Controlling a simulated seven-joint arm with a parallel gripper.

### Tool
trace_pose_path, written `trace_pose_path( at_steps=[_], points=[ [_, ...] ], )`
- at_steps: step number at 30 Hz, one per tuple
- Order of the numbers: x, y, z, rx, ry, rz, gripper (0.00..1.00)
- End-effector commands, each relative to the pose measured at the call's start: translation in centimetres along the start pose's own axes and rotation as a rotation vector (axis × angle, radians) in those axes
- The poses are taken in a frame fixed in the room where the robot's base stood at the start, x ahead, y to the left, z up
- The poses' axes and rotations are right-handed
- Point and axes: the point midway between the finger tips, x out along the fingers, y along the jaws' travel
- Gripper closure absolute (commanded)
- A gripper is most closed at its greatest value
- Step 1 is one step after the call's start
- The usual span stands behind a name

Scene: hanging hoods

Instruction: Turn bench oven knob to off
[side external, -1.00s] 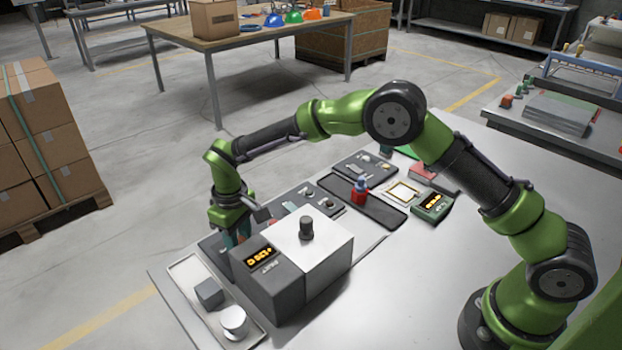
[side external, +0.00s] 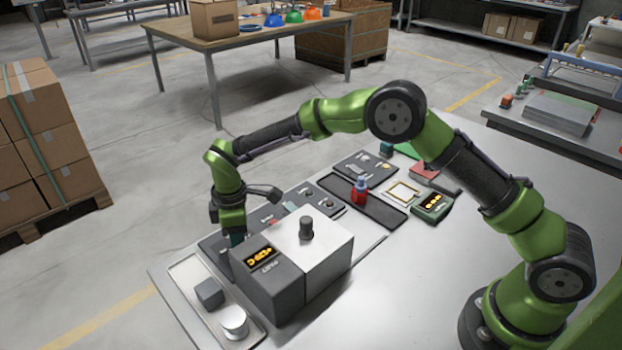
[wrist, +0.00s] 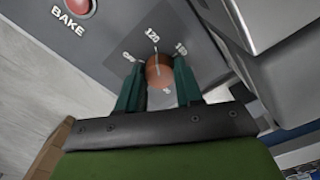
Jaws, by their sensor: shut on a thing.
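The oven knob (wrist: 159,75) is a round copper-brown knob on a grey panel (wrist: 118,22) in the wrist view. A pale line on it points roughly toward the 120 mark, with other scale marks around it. My gripper (wrist: 158,84) has its two green fingers closed on either side of the knob. In the side view my gripper (side external: 236,238) reaches down behind the dark-fronted box, which hides the knob and most of the fingers. A red button (wrist: 79,6) marked BAKE sits on the same panel.
A white and dark grey box (side external: 325,250) with an orange display stands close beside my gripper. A tray (side external: 185,270) with a grey block and a white cylinder lies in front. A red bottle (side external: 360,190) and small devices lie farther right on the bench.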

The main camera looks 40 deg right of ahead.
Motion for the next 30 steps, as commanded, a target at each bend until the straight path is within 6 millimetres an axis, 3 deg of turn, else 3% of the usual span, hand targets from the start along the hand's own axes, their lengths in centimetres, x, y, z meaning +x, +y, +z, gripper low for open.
trace_pose_path(
  at_steps=[16,17,21,30],
  points=[
    [-0.07,-0.03,0.02,-0.021,0.0,-0.002,0.95],
    [-0.07,-0.04,0.02,-0.021,0.0,-0.002,0.6],
    [-0.05,-0.02,0.02,-0.021,0.0,-0.001,0.39],
    [-0.15,0.0,0.0,-0.022,0.0,0.0,0.39]
  ],
)
